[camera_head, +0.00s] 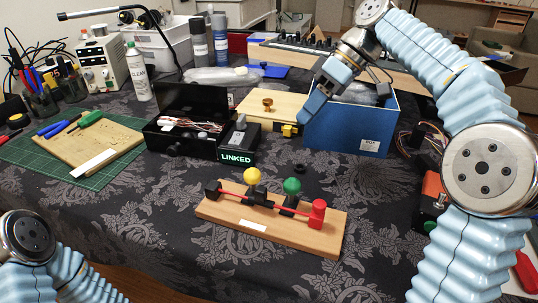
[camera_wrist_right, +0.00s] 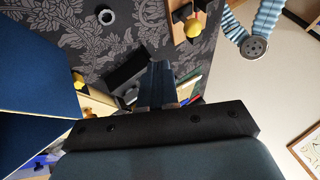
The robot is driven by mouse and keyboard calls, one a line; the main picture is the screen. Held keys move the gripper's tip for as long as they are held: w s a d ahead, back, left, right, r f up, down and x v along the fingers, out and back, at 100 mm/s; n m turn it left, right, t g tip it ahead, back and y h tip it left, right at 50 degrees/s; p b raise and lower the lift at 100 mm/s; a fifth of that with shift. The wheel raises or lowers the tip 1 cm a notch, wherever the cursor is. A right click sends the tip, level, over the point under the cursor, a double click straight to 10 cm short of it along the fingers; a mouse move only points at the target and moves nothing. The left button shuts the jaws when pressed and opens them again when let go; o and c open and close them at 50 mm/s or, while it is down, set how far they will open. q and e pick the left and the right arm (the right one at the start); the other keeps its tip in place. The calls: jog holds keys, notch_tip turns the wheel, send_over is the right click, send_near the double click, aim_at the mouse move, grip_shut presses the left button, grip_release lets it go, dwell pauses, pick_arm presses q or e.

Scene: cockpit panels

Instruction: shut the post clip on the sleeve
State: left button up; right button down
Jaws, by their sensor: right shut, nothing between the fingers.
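A wooden board (camera_head: 275,232) lies on the table with black blocks, a thin red rod (camera_head: 232,195), a red end piece (camera_head: 318,213), a yellow ball (camera_head: 252,175) and a green ball (camera_head: 292,186) on it. I cannot tell which part is the post clip or the sleeve. In the right wrist view the board (camera_wrist_right: 178,12) and yellow ball (camera_wrist_right: 192,27) show at the top. My right gripper (camera_head: 303,119) is behind the board, by the blue box, its fingers (camera_wrist_right: 157,85) shut and empty. My left arm is at the lower left; its gripper is out of view.
Behind the board stand an open black case (camera_head: 188,105), a block marked LINKED (camera_head: 238,157), a wooden box (camera_head: 262,122) and a blue box (camera_head: 350,130). A small black ring (camera_head: 300,168) lies on the cloth. The cloth in front and left of the board is clear.

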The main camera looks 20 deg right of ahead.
aim_at(253, 181)
jog(key=b+x, duration=0.1)
jog(key=x, duration=0.9)
jog(key=shift+s+a+f+b, duration=0.1)
jog(key=shift+s+a+b, duration=0.1)
jog(key=shift+b, duration=0.15)
jog(key=shift+s+a, duration=0.85)
jog(key=shift+a, duration=0.1)
jog(key=shift+s+a, duration=0.3)
jog(key=shift+a, duration=0.15)
jog(key=shift+s+a+r, duration=0.15)
jog(key=shift+r, duration=0.1)
